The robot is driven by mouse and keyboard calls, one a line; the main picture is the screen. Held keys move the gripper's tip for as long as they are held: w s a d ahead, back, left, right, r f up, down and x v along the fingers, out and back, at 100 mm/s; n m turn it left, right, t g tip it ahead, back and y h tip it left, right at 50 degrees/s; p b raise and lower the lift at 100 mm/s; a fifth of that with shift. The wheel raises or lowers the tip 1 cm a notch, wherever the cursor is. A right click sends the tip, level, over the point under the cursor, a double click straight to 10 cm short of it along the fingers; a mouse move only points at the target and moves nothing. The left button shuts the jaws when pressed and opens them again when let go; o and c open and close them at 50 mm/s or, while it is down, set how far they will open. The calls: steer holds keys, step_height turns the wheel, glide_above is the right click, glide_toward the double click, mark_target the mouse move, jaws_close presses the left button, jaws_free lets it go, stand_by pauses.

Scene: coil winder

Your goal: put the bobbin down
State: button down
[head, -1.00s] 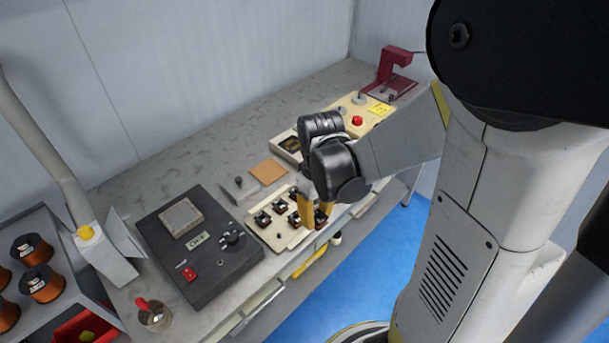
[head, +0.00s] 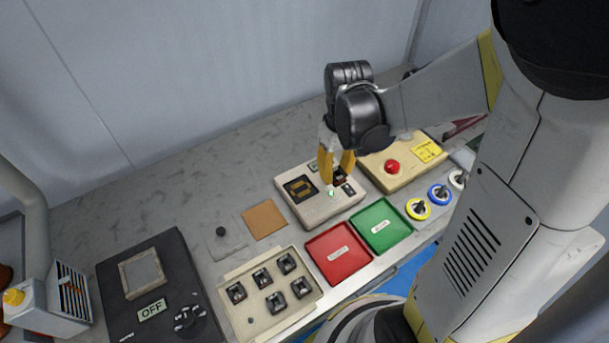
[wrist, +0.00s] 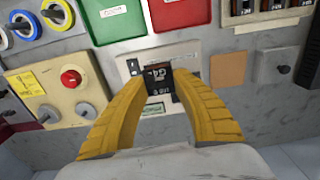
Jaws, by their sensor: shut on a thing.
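My gripper (head: 337,173) has its yellow fingers shut on the bobbin, above the white test device (head: 318,212). In the wrist view, the bobbin (wrist: 154,92) is a small dark block with pale markings between the fingertips (wrist: 159,80). The device has a dark window with yellowish marks on its left part and a small green light near the fingers. In the head view the fingers largely hide the bobbin, and I cannot tell whether it touches the device. Several similar black bobbins (head: 262,277) sit in a cream tray (head: 229,318) at the front left.
A red tray (head: 338,265) and a green tray (head: 380,213) lie in front of the device. A cream box with a red button (head: 392,167) stands to its right. An orange-brown pad (head: 264,219) lies left. A black unit reading OFF (head: 155,255) is farther left. The bench behind is clear.

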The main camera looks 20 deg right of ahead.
steer(key=b, duration=0.3)
glide_above(300, 187)
step_height(300, 187, down, 6)
steer(key=shift+s+f, duration=0.1)
step_height(300, 187, down, 4)
steer(key=shift+a+f+b, duration=0.1)
steer(key=shift+b, duration=0.95)
steer(key=c, duration=1.4)
jaws_free()
steer(key=shift+f, duration=0.1)
steer(key=shift+c, duration=0.2)
steer(key=o, duration=0.4)
steer(key=shift+c, duration=0.2)
